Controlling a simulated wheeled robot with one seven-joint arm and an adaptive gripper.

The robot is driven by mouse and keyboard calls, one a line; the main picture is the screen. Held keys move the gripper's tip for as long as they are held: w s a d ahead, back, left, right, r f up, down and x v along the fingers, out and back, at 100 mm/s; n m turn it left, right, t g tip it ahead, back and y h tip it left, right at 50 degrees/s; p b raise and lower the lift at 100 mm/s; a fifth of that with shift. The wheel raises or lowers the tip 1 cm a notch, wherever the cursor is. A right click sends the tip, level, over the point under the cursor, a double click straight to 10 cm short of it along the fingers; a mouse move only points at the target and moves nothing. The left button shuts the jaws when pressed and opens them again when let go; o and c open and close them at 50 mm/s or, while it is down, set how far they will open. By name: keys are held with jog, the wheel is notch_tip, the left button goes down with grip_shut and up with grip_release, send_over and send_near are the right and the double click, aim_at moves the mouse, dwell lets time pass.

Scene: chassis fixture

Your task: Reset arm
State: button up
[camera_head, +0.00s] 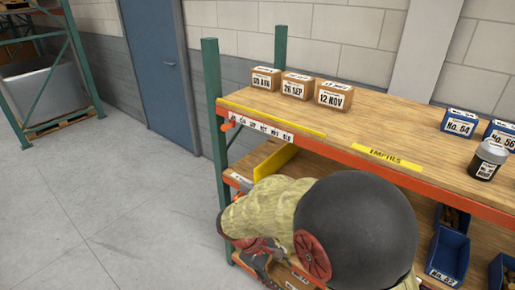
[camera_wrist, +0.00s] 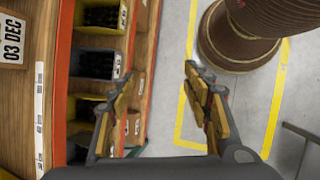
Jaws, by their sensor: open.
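My gripper (camera_wrist: 160,72) is open and empty in the wrist view. Its two yellow-and-grey fingers stand well apart, with only grey floor and part of the shelf edge between and behind them. The orange-edged rack (camera_wrist: 62,80) runs along the left of that view, close to the left finger. In the head view my arm, with a black ball-like joint and a khaki sleeve, reaches across the front of the rack (camera_head: 455,208) at lower-shelf height. The fingers cannot be made out clearly there.
Three date-labelled cardboard boxes (camera_head: 297,86) stand on the top shelf. Blue bins (camera_head: 461,122) and a dark jar (camera_head: 487,160) stand at its right. Lower shelves hold bins, including a blue one (camera_head: 448,255). The floor (camera_head: 130,215) left of the rack is clear.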

jog(key=s+d+r+m+t+y, duration=0.3)
jog(key=s+d+r+m, duration=0.2)
jog(key=r, duration=0.6)
jog(key=s+d+r+m+t+y, duration=0.2)
jog(key=s+d+r+m, duration=0.4)
jog(key=s+r, duration=0.4)
jog(key=shift+d+r+m+t+y, duration=0.3)
jog(key=shift+d+r+t+y, duration=0.1)
jog(key=shift+d+r, duration=0.2)
